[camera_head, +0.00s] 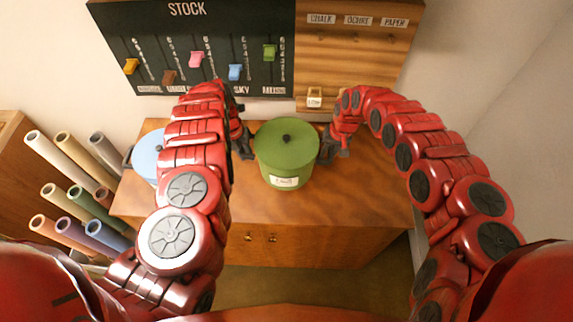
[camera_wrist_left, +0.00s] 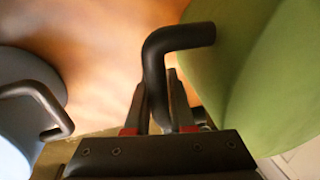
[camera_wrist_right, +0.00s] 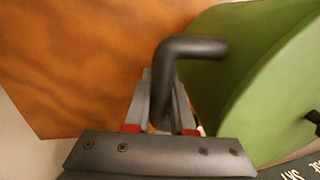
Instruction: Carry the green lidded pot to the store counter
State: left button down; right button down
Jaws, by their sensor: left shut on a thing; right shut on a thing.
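The green lidded pot (camera_head: 286,152) is in the middle of the head view, over the wooden counter, with a dark knob on its lid and a paper label on its front. My left gripper (camera_head: 243,146) is shut on the black handle (camera_wrist_left: 178,42) at the pot's left side. My right gripper (camera_head: 331,147) is shut on the black handle (camera_wrist_right: 190,48) at its right side. The pot looks upright. I cannot tell whether its base touches the counter. The green side also shows in the left wrist view (camera_wrist_left: 250,75) and the right wrist view (camera_wrist_right: 270,80).
The wooden counter (camera_head: 365,200) has free room right of the pot. A light blue pot (camera_head: 147,152) stands at its left end, partly behind my left arm. A STOCK board (camera_head: 215,40) with coloured sliders hangs behind. Several paper rolls (camera_head: 60,160) stand in a rack at left.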

pick_arm(q)
jog(key=shift+r, duration=0.15)
pick_arm(e)
jog(key=shift+d+r, duration=0.1)
jog(key=shift+r, duration=0.05)
